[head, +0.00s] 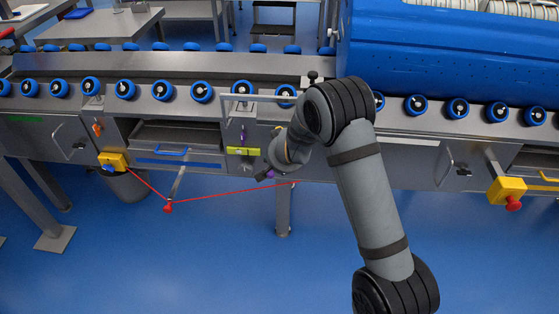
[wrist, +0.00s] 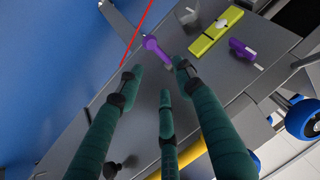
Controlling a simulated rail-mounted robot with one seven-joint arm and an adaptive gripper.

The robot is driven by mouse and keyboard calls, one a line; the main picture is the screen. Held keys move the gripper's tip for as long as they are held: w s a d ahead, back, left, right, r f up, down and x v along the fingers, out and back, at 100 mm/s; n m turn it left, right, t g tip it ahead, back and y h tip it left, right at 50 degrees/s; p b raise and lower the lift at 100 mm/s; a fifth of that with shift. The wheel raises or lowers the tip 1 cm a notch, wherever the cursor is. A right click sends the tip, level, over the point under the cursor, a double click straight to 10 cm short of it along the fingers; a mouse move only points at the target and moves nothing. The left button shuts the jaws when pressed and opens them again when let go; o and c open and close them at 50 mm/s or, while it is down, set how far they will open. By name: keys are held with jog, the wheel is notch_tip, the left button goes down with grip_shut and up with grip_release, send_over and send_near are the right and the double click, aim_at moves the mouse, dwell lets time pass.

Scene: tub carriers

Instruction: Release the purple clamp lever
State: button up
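In the wrist view a purple lever (wrist: 157,50) with a round end sticks out from the grey front panel (wrist: 225,72). It lies just beyond my gripper (wrist: 159,80), whose green fingers are spread apart with nothing between them. The tips appear short of the lever, not touching it. In the head view the lever is a small purple patch (head: 270,174) by my gripper, which is mostly hidden by my wrist. A second purple piece (wrist: 242,51) sits on the panel beyond a yellow-green strip (wrist: 215,33); it also shows in the head view (head: 243,135). I cannot tell which is the clamp lever.
A red cord (head: 225,194) runs along the front below the panel. A yellow box (head: 112,161) is at the left, another (head: 507,190) at the right. Blue rollers (head: 201,92) line the conveyor, with a large blue tub (head: 450,55) on it. The floor in front is clear.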

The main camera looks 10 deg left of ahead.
jog(key=shift+v, duration=1.55)
jog(key=x, duration=1.2)
jog(key=shift+b, duration=0.45)
